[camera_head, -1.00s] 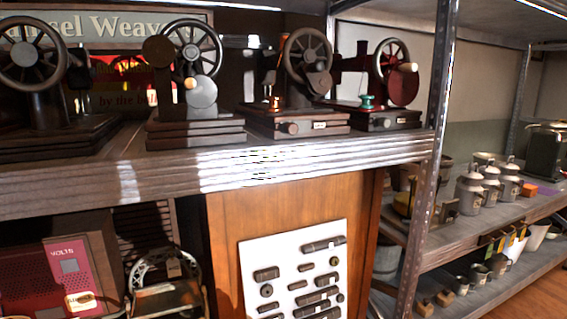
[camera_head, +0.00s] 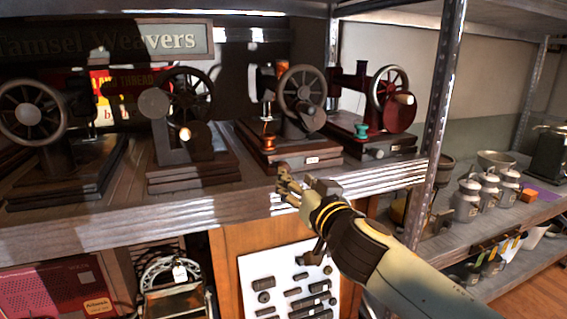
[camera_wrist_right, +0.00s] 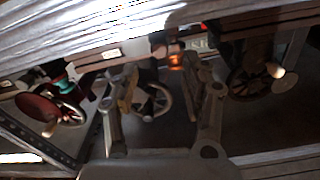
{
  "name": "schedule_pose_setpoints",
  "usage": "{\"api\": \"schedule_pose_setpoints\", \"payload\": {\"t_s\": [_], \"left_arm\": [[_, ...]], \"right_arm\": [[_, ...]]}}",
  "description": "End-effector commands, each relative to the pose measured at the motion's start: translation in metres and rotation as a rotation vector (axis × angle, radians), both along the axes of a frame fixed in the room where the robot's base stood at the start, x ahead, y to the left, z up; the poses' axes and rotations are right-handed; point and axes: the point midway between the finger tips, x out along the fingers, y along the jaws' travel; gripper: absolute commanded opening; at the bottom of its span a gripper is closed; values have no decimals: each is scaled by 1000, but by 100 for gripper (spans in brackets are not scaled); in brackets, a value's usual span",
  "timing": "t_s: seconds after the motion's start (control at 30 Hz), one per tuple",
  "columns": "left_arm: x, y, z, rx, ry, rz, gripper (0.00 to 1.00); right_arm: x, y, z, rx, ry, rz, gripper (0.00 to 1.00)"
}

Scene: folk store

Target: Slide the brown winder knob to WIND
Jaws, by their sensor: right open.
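The middle sewing machine (camera_head: 298,97), with a copper-coloured spool (camera_head: 267,130), stands on a brown base with a small pale label (camera_head: 312,160) on its front. My right gripper is at the shelf's front edge, open and empty. In the right wrist view its two fingers (camera_wrist_right: 160,75) are spread, with the machine beyond them, upside down. My left gripper is not in view.
A red machine (camera_head: 398,112) with a teal spool stands to the right, its own front knob (camera_head: 376,153) visible. Dark machines (camera_head: 185,105) stand to the left. A metal upright (camera_head: 437,110) rises right of my arm. White canisters (camera_head: 468,200) stand on the right shelf.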

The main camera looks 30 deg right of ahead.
Motion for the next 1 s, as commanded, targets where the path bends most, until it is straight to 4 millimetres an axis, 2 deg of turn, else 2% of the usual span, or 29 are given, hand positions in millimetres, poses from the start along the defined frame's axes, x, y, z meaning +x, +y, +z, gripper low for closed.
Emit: {"api": "schedule_pose_setpoints", "payload": {"t_s": [0.1,0.3,0.47,0.73,1.0], "left_arm": [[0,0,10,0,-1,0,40],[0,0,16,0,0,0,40],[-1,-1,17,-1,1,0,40],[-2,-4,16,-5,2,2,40],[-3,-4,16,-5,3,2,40]], "right_arm": [[26,-6,3,0,-1,-1,47],[56,-14,1,0,0,0,47],[67,-16,1,0,0,-1,47],[69,-17,0,0,1,-1,47],[68,-16,0,0,1,0,13]]}}
